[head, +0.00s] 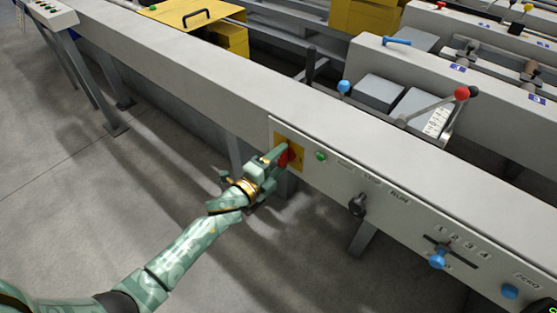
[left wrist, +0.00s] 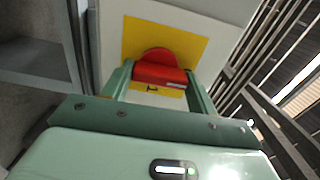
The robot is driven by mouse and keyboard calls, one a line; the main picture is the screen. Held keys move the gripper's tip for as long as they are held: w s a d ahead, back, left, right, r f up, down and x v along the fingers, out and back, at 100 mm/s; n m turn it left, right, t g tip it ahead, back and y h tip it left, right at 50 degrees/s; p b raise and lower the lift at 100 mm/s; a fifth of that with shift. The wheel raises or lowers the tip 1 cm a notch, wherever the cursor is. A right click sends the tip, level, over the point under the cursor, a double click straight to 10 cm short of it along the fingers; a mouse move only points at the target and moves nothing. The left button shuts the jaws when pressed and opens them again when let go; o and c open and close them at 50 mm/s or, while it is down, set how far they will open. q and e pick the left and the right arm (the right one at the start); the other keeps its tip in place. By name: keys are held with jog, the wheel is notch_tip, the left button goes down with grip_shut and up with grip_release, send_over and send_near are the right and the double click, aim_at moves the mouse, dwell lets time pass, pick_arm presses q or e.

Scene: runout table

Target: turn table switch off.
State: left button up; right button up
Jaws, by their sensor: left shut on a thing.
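The table switch is a red rotary knob (head: 284,158) on a yellow plate (head: 297,148), set in the front panel of the long grey runout table (head: 190,75). My left gripper (head: 278,160) reaches it from the left in the head view and is shut on the knob. In the left wrist view the red knob (left wrist: 160,68) sits between the two green fingers (left wrist: 160,78), in front of the yellow plate (left wrist: 190,45). A small black mark shows below the knob. Part of the knob is hidden by the fingers. My right gripper is not in view.
Right of the switch on the panel are a green button (head: 321,156), a black selector handle (head: 357,205), a blue slider knob (head: 438,258) and a blue button (head: 510,291). A red-balled lever (head: 462,93) rises above the table. Open floor (head: 150,190) lies in front.

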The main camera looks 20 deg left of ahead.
pick_arm(q)
jog(key=o, duration=1)
jog(key=shift+s, duration=0.1)
jog(key=shift+s+a, duration=0.15)
jog(key=shift+s, duration=0.2)
jog(key=p+v, duration=0.4)
jog(key=v, duration=1.1)
jog(key=shift+s, duration=0.2)
jog(key=shift+a, duration=0.1)
